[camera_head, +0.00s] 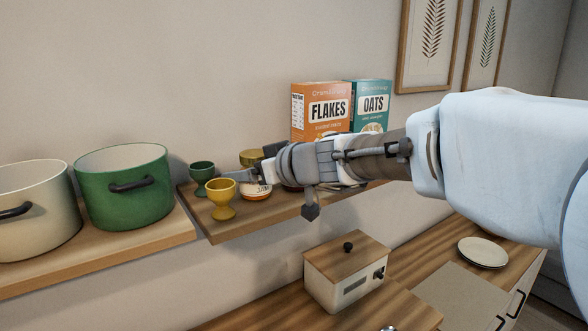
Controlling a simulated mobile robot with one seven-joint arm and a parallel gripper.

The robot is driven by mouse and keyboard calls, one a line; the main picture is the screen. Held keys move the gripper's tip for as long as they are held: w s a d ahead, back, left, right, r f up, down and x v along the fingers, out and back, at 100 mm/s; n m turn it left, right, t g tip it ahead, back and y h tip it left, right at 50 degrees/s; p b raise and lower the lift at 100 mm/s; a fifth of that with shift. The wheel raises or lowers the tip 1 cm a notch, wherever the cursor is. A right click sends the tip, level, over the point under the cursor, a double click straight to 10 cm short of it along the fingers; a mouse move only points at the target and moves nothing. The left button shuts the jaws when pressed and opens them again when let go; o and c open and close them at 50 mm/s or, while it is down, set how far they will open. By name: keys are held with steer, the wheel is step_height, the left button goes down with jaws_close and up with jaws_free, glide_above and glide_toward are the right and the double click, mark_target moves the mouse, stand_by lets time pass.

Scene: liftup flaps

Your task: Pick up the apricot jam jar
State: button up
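A jam jar (256,194) with a white label reading "JAM" and an orange band stands on the wooden shelf (250,229). Its upper part is hidden behind my gripper (243,176). A gold lid-like top (251,156) shows just above and behind the gripper; I cannot tell whether it belongs to this jar. My gripper reaches in from the right, with its fingertips pointing left in front of the jar. The fingers overlap in this view, so I cannot tell whether they are open or touch the jar.
A yellow egg cup (221,197) and a green egg cup (202,176) stand just left of the jar. A flakes box (318,108) and an oats box (373,100) stand behind my arm. Green (122,190) and cream (35,211) pots stand left. A bread box (346,273) sits below.

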steer(key=shift+w+a+f, duration=0.2)
steer(key=shift+w+a, duration=0.1)
steer(key=shift+a, duration=0.05)
jaws_close()
steer(key=shift+r, duration=0.2)
